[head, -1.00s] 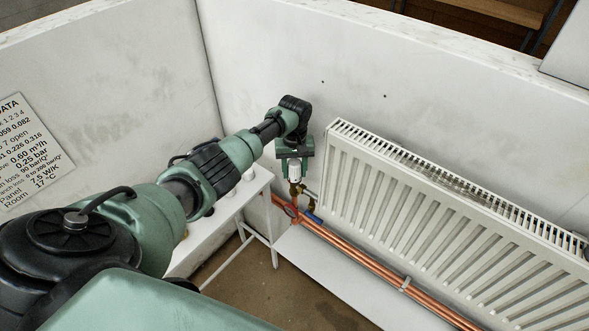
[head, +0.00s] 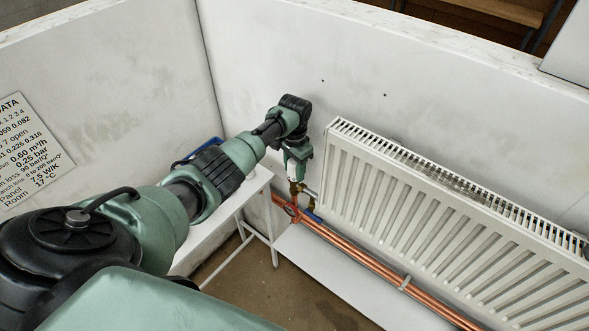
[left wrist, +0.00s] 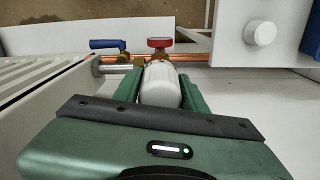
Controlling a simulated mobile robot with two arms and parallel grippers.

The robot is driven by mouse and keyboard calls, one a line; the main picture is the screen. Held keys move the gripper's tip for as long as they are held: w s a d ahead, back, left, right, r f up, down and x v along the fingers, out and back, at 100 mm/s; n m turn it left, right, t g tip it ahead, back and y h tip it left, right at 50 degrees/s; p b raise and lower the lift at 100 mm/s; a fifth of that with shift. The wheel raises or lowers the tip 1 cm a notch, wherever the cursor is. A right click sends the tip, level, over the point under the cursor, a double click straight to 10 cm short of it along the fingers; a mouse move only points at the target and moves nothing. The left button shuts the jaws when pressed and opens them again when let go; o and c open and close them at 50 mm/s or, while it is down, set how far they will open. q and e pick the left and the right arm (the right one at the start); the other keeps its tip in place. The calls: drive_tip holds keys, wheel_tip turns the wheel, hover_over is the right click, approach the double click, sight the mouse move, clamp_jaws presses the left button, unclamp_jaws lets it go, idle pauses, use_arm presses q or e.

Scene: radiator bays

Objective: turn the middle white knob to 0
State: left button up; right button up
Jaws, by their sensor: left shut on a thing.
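The white knob (left wrist: 161,84) is upright on its valve, at the near end of the radiator, in the left wrist view. My left gripper (left wrist: 159,90) is around it, one green finger on each side, shut on the knob. In the head view my left gripper (head: 295,170) points down over the valve, and the knob is mostly hidden between the fingers. Number marks on the knob cannot be read. My right gripper is not in view.
A white radiator (head: 440,220) stands right beside the gripper. Copper pipes (head: 380,270) run low along the wall. A red-handled valve (left wrist: 160,43) and a blue lever (left wrist: 106,44) sit by the knob. A white bench (head: 215,232) stands left.

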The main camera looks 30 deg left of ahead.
use_arm(q)
drive_tip(key=m, duration=0.6)
drive_tip(key=shift+m+b, duration=0.3)
drive_tip(key=shift+m, duration=0.3)
drive_tip(key=o, duration=1.4)
drive_tip(key=shift+r, duration=0.1)
wheel_tip(320, 180, up, 8)
drive_tip(key=shift+f+b, duration=0.15)
drive_tip(key=shift+b, duration=0.45)
drive_tip(key=shift+f, duration=0.1)
